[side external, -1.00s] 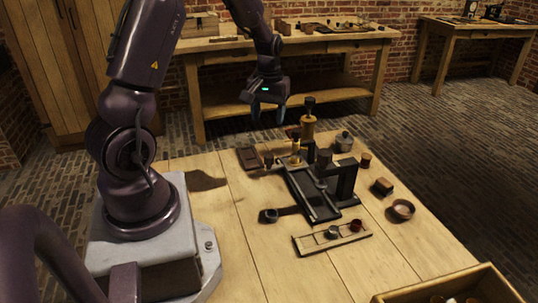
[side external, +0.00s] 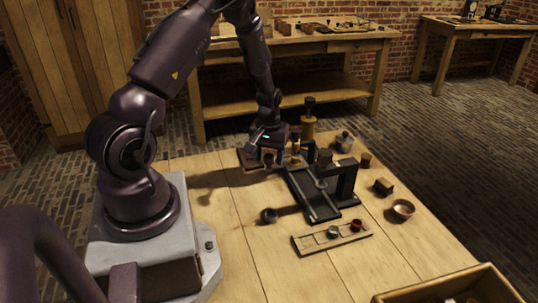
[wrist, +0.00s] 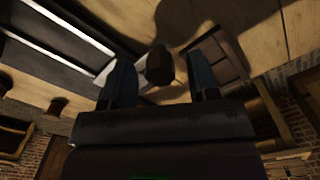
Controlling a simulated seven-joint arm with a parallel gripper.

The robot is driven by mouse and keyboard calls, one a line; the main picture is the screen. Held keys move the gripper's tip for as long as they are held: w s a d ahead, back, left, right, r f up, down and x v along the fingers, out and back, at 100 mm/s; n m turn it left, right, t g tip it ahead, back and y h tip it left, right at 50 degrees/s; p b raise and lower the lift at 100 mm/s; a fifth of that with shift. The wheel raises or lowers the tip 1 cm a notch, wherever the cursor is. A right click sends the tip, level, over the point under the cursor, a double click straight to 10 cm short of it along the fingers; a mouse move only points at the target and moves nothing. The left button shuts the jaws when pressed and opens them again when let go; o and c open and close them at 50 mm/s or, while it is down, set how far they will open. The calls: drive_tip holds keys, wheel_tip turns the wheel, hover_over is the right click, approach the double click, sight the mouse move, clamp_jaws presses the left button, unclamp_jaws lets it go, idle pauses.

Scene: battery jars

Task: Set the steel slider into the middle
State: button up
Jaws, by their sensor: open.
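My gripper (side external: 268,154) is low over the far left of the table, pointing down and open. In the wrist view its two blue fingers (wrist: 160,72) are apart, with a dark rounded knob (wrist: 160,62) showing between their tips; I cannot tell whether they touch it. A small grey metallic piece (side external: 332,232) sits on a pale wooden strip (side external: 309,244) near the front, beside a red-brown piece (side external: 356,225). I cannot tell for sure that the grey piece is the steel slider. My gripper is well away from it.
A black frame (side external: 310,193) with rails and an upright post stands mid-table; it also shows in the wrist view (wrist: 55,50). A brown tray (side external: 246,160) lies by my gripper. A dark cup (side external: 269,215), a bowl (side external: 403,207) and a wooden crate (side external: 490,277) stand around. The left front is clear.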

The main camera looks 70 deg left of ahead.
clamp_jaws()
drive_tip(key=d, duration=0.8)
unclamp_jaws()
drive_tip(key=shift+r, duration=0.1)
wheel_tip(320, 180, up, 13)
idle(0.5)
